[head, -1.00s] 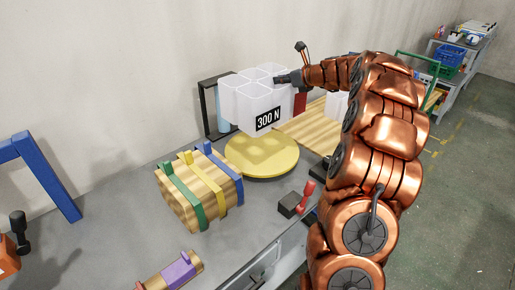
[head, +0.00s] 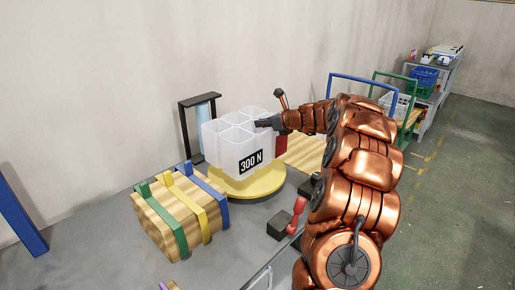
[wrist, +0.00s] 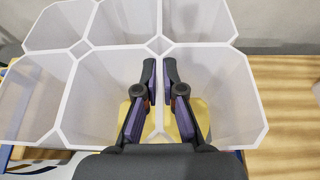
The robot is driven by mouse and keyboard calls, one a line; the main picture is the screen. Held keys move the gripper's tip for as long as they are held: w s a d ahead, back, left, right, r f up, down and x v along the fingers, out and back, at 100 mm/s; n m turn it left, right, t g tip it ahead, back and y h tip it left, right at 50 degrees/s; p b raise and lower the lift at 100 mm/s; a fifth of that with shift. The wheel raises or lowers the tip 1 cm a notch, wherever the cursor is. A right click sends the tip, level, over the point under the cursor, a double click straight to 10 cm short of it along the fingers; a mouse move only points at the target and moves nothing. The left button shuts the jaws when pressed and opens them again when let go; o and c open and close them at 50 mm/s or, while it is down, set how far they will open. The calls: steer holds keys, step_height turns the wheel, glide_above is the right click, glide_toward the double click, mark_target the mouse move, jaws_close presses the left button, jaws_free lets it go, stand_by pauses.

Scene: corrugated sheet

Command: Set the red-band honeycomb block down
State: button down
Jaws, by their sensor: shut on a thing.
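The honeycomb block (head: 231,145) is white and translucent, with several open cells and a black "300 N" label. It is upright over the round yellow disc (head: 262,189); I cannot tell whether it touches. A red patch (head: 281,147) shows at its right; I cannot tell whether this is its band. My gripper (head: 266,122) is at the block's top right. In the wrist view my gripper (wrist: 159,84) is shut on a thin wall between two cells of the block (wrist: 98,95), one finger on each side. The disc shows below through the cells.
A wooden block (head: 165,226) with green, yellow and blue straps stands left of the disc. A black frame (head: 185,130) stands behind. A wooden board (head: 305,152) lies right, and a small dark block with a red handle (head: 282,223) lies in front. Carts stand farther right.

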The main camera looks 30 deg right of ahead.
steer(key=shift+f, duration=2.95)
steer(key=c, duration=1.3)
jaws_free()
steer(key=shift+f, duration=0.15)
